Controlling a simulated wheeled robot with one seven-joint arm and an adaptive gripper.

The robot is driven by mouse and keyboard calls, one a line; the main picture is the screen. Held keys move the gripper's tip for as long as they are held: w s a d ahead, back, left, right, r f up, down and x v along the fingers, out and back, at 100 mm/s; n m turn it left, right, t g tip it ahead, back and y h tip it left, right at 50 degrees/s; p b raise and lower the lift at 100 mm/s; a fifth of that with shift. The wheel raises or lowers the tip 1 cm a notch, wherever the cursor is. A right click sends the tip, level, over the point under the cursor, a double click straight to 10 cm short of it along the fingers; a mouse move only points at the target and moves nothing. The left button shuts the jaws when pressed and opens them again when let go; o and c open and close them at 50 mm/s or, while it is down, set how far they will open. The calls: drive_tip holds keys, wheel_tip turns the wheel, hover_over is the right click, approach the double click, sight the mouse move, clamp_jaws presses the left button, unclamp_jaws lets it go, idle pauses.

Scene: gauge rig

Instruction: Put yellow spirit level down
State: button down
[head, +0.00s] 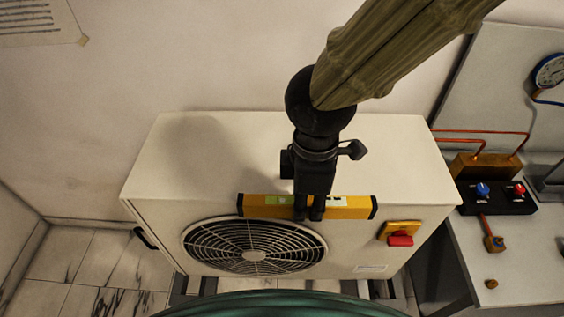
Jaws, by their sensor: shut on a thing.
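The yellow spirit level (350,207) is a long bar with black ends and pale green vial windows. It lies crosswise in the head view, in front of or at the front top edge of a white fan unit (385,150). My gripper (308,212) points down and is shut on the middle of the level. The fingers hide part of its middle. From this one view I cannot tell whether the level touches the unit's top or hangs just above it.
The unit's top is otherwise clear. Its front has a round fan grille (254,247) and a yellow-and-red switch (400,234). At right, a bench (520,270) carries a black block with blue and red knobs (497,196), copper pipes and a gauge (549,72). A wall stands behind.

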drive_tip(key=shift+w+a+r+p, duration=0.1)
drive_tip(key=shift+w+r+p, duration=0.1)
drive_tip(key=shift+p, duration=0.65)
drive_tip(key=p, duration=0.4)
hover_over(282, 185)
drive_tip(key=shift+a+f, duration=0.15)
drive_tip(key=shift+f, duration=0.55)
drive_tip(key=shift+f+p, duration=0.65)
drive_tip(key=shift+f, duration=1.15)
drive_tip(key=shift+f, duration=0.1)
drive_tip(key=c, duration=1.3)
unclamp_jaws()
drive_tip(key=shift+o, duration=0.5)
wheel_tip(282, 185, up, 12)
drive_tip(key=b, duration=0.3)
